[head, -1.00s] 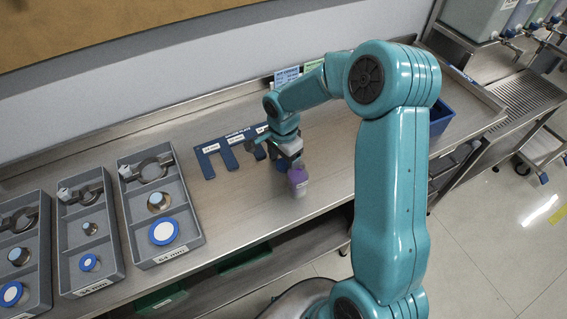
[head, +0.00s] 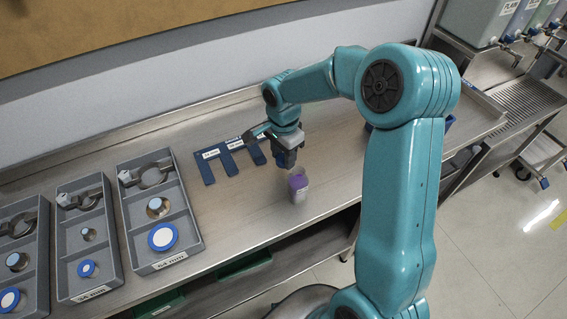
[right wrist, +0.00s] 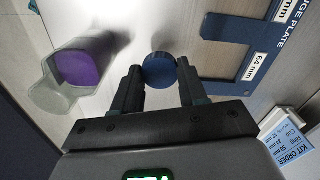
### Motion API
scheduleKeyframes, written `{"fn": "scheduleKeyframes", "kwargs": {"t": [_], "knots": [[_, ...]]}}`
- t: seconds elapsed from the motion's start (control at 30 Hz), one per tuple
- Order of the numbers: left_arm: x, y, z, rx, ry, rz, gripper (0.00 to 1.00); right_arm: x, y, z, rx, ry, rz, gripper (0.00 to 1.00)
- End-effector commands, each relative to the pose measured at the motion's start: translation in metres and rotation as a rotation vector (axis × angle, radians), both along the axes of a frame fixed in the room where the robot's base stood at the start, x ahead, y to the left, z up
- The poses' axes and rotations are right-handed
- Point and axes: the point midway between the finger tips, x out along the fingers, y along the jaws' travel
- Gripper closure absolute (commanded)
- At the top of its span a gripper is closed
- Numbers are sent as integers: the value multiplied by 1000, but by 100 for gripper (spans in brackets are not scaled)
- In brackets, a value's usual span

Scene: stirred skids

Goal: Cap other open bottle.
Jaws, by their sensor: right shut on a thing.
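My right gripper (head: 287,160) hangs just behind the bottle (head: 298,188) on the steel bench. In the right wrist view the right gripper (right wrist: 160,82) is shut on a small dark blue cap (right wrist: 160,68), held between its fingertips. The bottle, pale and translucent with a purple part, shows at the left of the right wrist view (right wrist: 50,92), apart from the fingers. The cap is hard to make out in the head view. My left gripper is not in view.
A blue gauge plate (head: 208,170) lies behind and left of the bottle. Grey trays (head: 192,225) with rings and blue-rimmed discs (head: 162,237) stand at the left. A blue bin (head: 447,123) sits partly behind my right arm. The bench is clear between trays and bottle.

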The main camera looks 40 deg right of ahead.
Motion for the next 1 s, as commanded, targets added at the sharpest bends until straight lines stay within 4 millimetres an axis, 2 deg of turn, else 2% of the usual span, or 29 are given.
{"fn": "scheduleKeyframes", "kwargs": {"t": [0.1,0.3,0.5,0.7,1.0], "knots": [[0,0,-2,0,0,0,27,1,0,36,-1,-9,0,86],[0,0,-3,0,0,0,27,1,0,96,0,-6,0,86],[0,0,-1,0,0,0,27,0,0,136,1,-3,0,86],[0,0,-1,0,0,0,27,0,0,154,1,-1,0,86],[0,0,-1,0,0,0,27,-1,0,156,1,1,0,86]]}}
